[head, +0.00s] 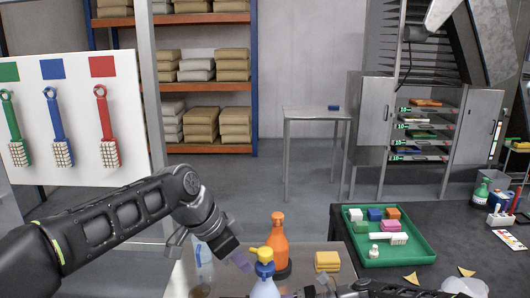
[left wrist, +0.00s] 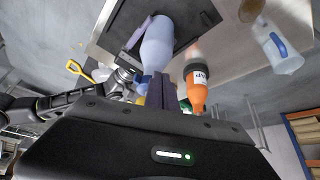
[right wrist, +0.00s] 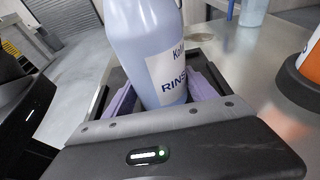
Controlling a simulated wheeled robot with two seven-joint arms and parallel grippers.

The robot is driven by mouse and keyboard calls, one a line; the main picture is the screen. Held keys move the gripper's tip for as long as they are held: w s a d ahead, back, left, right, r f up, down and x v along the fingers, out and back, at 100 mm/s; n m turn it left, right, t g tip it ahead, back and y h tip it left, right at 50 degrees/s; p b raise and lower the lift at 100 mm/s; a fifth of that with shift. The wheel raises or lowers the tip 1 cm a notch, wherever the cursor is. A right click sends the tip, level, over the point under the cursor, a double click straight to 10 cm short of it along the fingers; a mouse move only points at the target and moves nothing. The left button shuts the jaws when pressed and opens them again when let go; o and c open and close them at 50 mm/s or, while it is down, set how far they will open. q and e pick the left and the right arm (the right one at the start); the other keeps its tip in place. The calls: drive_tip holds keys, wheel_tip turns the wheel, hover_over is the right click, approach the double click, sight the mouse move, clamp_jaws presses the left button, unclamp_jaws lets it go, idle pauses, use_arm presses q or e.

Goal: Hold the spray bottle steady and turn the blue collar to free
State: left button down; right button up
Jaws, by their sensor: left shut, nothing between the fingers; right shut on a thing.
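The spray bottle stands at the bottom of the head view, with a pale blue body (head: 265,290), a blue collar (head: 264,270) and a yellow spray head (head: 262,253). In the right wrist view its body (right wrist: 150,40) carries a "RINSE" label and sits between the purple fingers of my right gripper (right wrist: 160,100), which is shut on it. My left gripper (head: 241,262) is shut and empty, just left of the collar.
An orange bottle (head: 278,240) with a dark base stands close behind the spray bottle. A clear bottle (head: 203,262) stands to the left. A yellow sponge (head: 327,261) lies to the right. A green tray (head: 408,257) with blocks and a brush is further right.

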use_arm(q)
drive_tip(key=shift+s, duration=0.2)
drive_tip(key=shift+s+d, duration=0.4)
drive_tip(key=shift+s, duration=0.3)
drive_tip(key=shift+s+d, duration=0.25)
drive_tip(key=shift+d, duration=0.1)
idle(0.3)
drive_tip(key=shift+s+a, duration=0.25)
drive_tip(key=shift+s, duration=0.05)
drive_tip(key=shift+r, duration=0.1)
wheel_tip(320, 180, up, 6)
drive_tip(key=shift+f, duration=0.1)
idle(0.6)
